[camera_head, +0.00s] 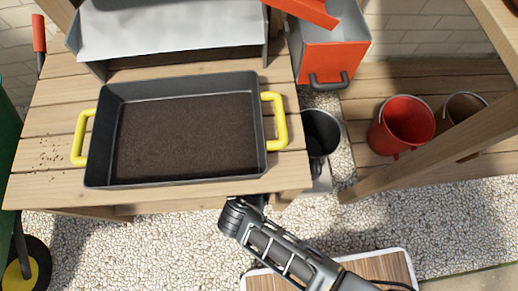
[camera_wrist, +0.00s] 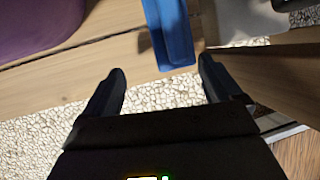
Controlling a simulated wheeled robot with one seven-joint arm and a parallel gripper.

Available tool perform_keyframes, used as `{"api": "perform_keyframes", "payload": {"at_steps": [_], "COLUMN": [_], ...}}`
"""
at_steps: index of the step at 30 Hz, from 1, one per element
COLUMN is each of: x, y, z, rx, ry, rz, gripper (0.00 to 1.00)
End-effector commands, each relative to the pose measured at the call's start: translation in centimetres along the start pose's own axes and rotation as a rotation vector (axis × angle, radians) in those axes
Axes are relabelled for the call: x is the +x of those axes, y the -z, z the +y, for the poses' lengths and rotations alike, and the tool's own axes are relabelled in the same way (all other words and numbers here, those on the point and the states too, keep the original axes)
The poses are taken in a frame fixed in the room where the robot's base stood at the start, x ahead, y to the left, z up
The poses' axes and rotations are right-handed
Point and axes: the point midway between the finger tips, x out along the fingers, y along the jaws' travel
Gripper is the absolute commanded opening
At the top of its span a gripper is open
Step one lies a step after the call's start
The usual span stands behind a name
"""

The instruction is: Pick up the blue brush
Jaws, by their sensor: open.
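The blue brush (camera_wrist: 170,38) shows only in the wrist view, at the top middle. I see a flat blue part that runs out of the top of the picture, with its lower end near a wooden edge. My gripper (camera_wrist: 162,70) is open and empty, with its two dark fingers apart. The brush's lower end lies ahead of the gap between the fingertips, apart from them. In the head view my arm reaches the front edge of the potting table (camera_head: 50,188), and my fingers are mostly hidden there. The brush is not visible in that view.
A dark tray (camera_head: 105,140) of soil with yellow handles stands on the table. A red bucket (camera_head: 402,125), a brown pot (camera_head: 464,108) and a black bucket (camera_head: 322,132) are to the right. A purple container (camera_wrist: 35,25) is left of the brush. Gravel covers the floor.

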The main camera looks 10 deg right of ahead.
Motion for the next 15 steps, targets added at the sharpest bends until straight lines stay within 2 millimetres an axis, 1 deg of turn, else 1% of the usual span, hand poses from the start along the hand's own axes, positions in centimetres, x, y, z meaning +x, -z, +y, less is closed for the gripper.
{"api": "perform_keyframes", "payload": {"at_steps": [1, 6, 13, 15], "x": [0.6, 1.4, 1.8, 2.1], "y": [-0.8, -2.6, -3.6, -4.1], "z": [-0.3, -1.0, -1.3, -1.5], "rx": [0.005, 0.003, 0.002, 0.005], "ry": [0.001, -0.001, -0.001, -0.001], "rz": [0.0, 0.001, 0.0, -0.001], "gripper": [0.92, 0.92, 0.92, 0.92]}}
